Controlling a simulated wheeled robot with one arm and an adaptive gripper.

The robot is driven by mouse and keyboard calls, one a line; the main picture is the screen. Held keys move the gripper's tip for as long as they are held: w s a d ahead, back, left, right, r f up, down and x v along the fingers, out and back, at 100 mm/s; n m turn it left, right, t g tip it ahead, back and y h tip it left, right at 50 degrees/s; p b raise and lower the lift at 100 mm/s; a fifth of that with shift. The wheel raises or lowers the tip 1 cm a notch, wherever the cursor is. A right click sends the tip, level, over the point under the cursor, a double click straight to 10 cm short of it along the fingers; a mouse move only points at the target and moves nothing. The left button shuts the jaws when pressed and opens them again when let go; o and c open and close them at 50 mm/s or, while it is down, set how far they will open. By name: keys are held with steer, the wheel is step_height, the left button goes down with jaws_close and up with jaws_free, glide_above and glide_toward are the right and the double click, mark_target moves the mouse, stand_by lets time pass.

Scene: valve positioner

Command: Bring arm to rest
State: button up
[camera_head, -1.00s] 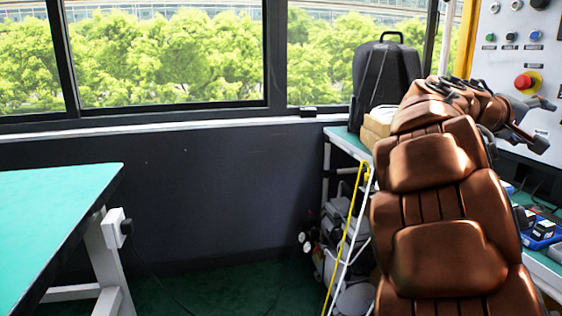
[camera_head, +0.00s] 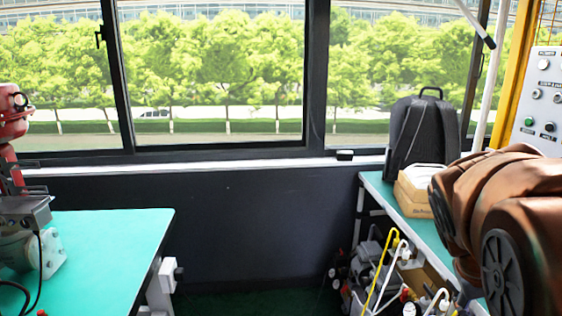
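My arm, brown and jointed, fills the lower right of the head view in front of the right-hand bench (camera_head: 374,184). Its links are folded close to the camera. My gripper is out of the picture, so its fingers cannot be seen. The valve positioner assembly (camera_head: 22,232), a grey unit with a red part above it, stands on the left green table (camera_head: 110,245), cut off by the left edge of the view.
A black backpack (camera_head: 420,135) and a cardboard box (camera_head: 415,192) stand on the right bench. A control panel (camera_head: 543,95) is at the far right. Clutter and a yellow tube (camera_head: 380,275) are under the bench. Dark floor (camera_head: 250,302) lies between table and bench.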

steer(key=s+a+r+n+g+y+p, duration=0.1)
steer(key=s+a+y+p, duration=0.2)
steer(key=s+a+p, duration=0.3)
steer(key=s+a+r+n+g+y+p, duration=0.1)
steer(key=s+a+p, duration=0.5)
steer(key=a, duration=0.7)
steer(key=shift+s+a+r+g+y+p, duration=0.3)
steer(key=shift+s+r+y, duration=0.15)
steer(key=shift+s+y, duration=0.55)
